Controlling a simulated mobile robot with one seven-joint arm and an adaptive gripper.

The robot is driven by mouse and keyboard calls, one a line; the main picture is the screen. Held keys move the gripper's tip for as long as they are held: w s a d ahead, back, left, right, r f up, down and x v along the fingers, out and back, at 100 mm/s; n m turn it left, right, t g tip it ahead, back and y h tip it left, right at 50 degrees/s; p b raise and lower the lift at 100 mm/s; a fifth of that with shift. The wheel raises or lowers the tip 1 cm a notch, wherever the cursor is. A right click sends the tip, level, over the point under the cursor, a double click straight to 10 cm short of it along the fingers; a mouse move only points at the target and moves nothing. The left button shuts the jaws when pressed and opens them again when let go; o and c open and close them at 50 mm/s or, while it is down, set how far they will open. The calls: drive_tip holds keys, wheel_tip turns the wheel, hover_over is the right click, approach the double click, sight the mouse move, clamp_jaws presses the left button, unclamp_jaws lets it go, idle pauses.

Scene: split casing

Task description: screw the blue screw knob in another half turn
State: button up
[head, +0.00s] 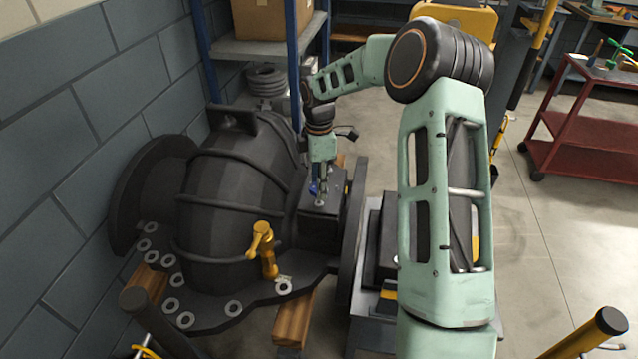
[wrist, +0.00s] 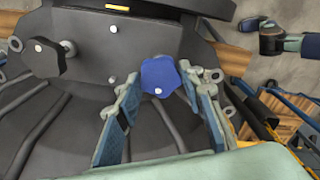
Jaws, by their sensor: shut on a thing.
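The blue screw knob (wrist: 160,77) is a lobed knob with a small pale dot, on the dark face of the casing (wrist: 95,35). It lies between the two fingers of my gripper (wrist: 158,90), which is shut on it. The right finger touches its edge; contact at the left finger is hard to see. In the head view my gripper (head: 317,187) points down at the block on the right side of the casing (head: 225,190). Only a small bit of blue shows there, and the fingers hide most of the knob.
A black lobed knob (wrist: 45,57) sits left of the blue one in the wrist view. A yellow handle (head: 262,245) stands on the casing's flange among several washers. A shelf (head: 262,48) is behind, and a red cart (head: 590,130) stands at right on open floor.

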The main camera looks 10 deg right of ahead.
drive_tip(key=shift+m, duration=0.3)
drive_tip(key=m, duration=0.4)
drive_tip(key=shift+m+b, duration=0.3)
drive_tip(key=shift+b, duration=0.05)
drive_tip(key=m, duration=0.4)
drive_tip(key=m+b, duration=0.1)
drive_tip(key=m, duration=0.8)
drive_tip(key=shift+m, duration=0.3)
drive_tip(key=m, duration=0.9)
drive_tip(key=shift+p, duration=0.3)
drive_tip(key=m, duration=0.4)
drive_tip(key=shift+r+p, duration=0.1)
drive_tip(key=shift+p, duration=0.3)
drive_tip(key=shift+m+p, duration=0.45)
drive_tip(key=shift+m, duration=1.75)
